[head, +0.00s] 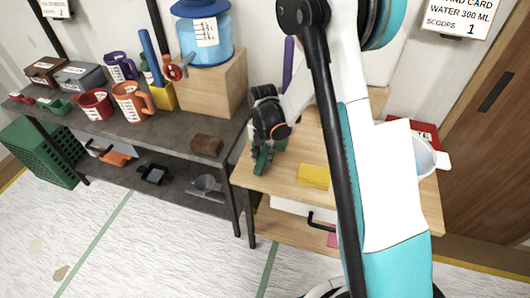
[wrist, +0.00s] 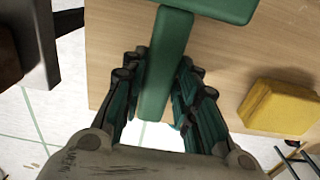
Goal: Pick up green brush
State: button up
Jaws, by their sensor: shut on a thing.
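The green brush (wrist: 165,68) lies between the fingers of my gripper (wrist: 163,82) in the wrist view. Its handle runs lengthwise between them, and its wider crosspiece (wrist: 222,9) is at the top edge, partly cut off. My gripper is shut on the handle. In the head view my gripper (head: 265,140) is at the left edge of the wooden table (head: 307,141), with green showing below it (head: 261,160). The exact gap between brush and table top is hard to tell.
A yellow sponge-like block (head: 313,176) lies on the wooden table, right of my gripper. A dark workbench (head: 175,134) at left holds a brown block (head: 207,145), cups (head: 132,101) and a blue water container (head: 204,38). A white bucket (head: 425,158) stands at right.

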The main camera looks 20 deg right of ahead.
notch_tip(320, 180, up, 20)
jog(key=p, duration=0.5)
jog(key=shift+f+p, duration=0.2)
jog(key=shift+p, duration=0.1)
jog(key=o, duration=0.3)
grip_shut()
